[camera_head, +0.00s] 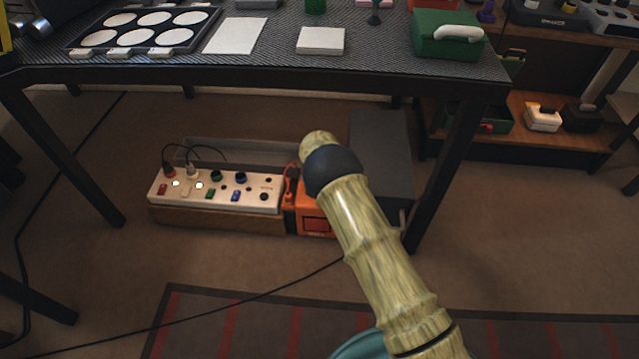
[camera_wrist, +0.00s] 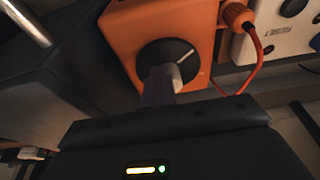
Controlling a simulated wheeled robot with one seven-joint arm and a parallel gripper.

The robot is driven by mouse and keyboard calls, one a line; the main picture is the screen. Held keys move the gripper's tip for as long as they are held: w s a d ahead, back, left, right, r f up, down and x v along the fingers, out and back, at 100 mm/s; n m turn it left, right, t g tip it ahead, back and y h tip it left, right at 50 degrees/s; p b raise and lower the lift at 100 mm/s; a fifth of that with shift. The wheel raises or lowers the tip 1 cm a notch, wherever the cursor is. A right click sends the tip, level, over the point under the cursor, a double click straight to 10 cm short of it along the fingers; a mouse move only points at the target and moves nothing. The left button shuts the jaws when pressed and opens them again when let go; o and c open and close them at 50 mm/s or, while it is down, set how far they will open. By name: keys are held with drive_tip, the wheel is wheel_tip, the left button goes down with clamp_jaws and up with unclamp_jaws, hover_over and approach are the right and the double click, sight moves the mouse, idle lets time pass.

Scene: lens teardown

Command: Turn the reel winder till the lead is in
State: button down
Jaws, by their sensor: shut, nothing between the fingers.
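The reel winder is an orange box (camera_head: 317,222) on the floor under the bench, partly behind my arm in the head view. In the wrist view its orange face (camera_wrist: 118,28) carries a round black dial (camera_wrist: 152,54) with a pale line on it. My gripper (camera_wrist: 166,82) is shut and empty, its fingers at the lower edge of the dial; I cannot tell whether they touch it. The head view does not show my fingers. A dark lead (camera_head: 265,292) runs from near the orange box across the floor and striped mat to the lower left.
A white socket panel (camera_head: 222,207) with plugs and coloured sockets stands left of the orange box. A short orange cord (camera_wrist: 258,58) hangs from a plug by the box. A dark grey case (camera_head: 383,150) stands right of it. The bench leg (camera_head: 440,180) is close on the right.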

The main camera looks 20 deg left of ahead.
drive_tip(key=shift+s+a+p, duration=0.15)
drive_tip(key=shift+a+p, duration=0.15)
drive_tip(key=shift+a, duration=0.65)
drive_tip(key=shift+r, duration=0.1)
drive_tip(key=shift+s+p, duration=0.3)
drive_tip(key=shift+p, duration=0.2)
drive_tip(key=shift+s, duration=0.15)
